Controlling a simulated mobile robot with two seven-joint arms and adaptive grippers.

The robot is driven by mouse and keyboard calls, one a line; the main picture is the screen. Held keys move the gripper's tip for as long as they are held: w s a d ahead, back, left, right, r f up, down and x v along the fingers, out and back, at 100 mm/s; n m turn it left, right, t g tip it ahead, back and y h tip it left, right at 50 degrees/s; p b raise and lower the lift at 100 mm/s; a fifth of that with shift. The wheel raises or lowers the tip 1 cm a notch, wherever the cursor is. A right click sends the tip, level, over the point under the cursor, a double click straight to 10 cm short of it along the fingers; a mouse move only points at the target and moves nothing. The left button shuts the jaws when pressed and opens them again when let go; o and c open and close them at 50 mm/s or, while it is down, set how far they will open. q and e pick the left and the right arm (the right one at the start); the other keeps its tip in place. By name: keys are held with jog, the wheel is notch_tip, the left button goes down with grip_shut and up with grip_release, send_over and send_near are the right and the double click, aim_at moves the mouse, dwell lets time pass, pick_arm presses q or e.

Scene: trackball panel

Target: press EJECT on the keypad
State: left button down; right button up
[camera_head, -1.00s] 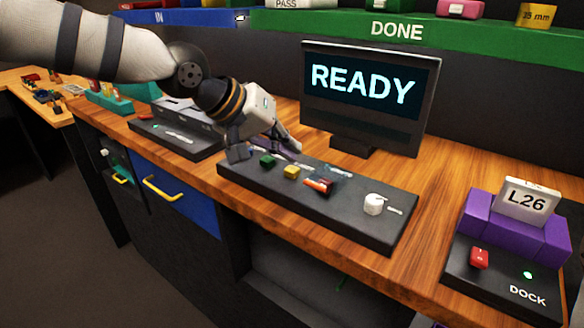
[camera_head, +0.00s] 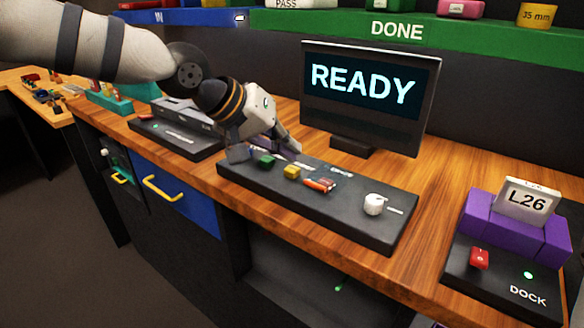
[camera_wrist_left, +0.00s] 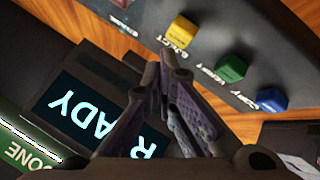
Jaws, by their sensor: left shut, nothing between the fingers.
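The keypad is a dark sloped panel (camera_head: 335,208) on the wooden bench, with a row of coloured keys. The yellow key (camera_wrist_left: 180,31) has the label EJECT beside it in the left wrist view; in the head view the yellow key (camera_head: 291,172) sits right of the green key (camera_head: 265,160). The green key (camera_wrist_left: 231,68) and blue key (camera_wrist_left: 271,99) also show in the wrist view. My left gripper (camera_wrist_left: 165,58) is shut and empty, its tips near the yellow key's label side, seemingly not touching it. The blue key is hidden in the head view. My right gripper is out of view.
A monitor (camera_head: 370,95) reading READY stands behind the keypad. An orange-red key (camera_head: 319,184) and a white knob (camera_head: 374,204) are on the panel's right half. A purple dock (camera_head: 545,233) with an L26 block stands at the right. Bare bench lies between.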

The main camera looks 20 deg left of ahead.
aim_at(288, 167)
pick_arm(q)
jog(key=shift+f, duration=0.1)
dwell(0.3)
jog(key=shift+f, duration=0.35)
jog(key=shift+f, duration=0.55)
dwell(0.7)
jog(key=shift+r, duration=0.95)
jog(key=shift+r, duration=2.55)
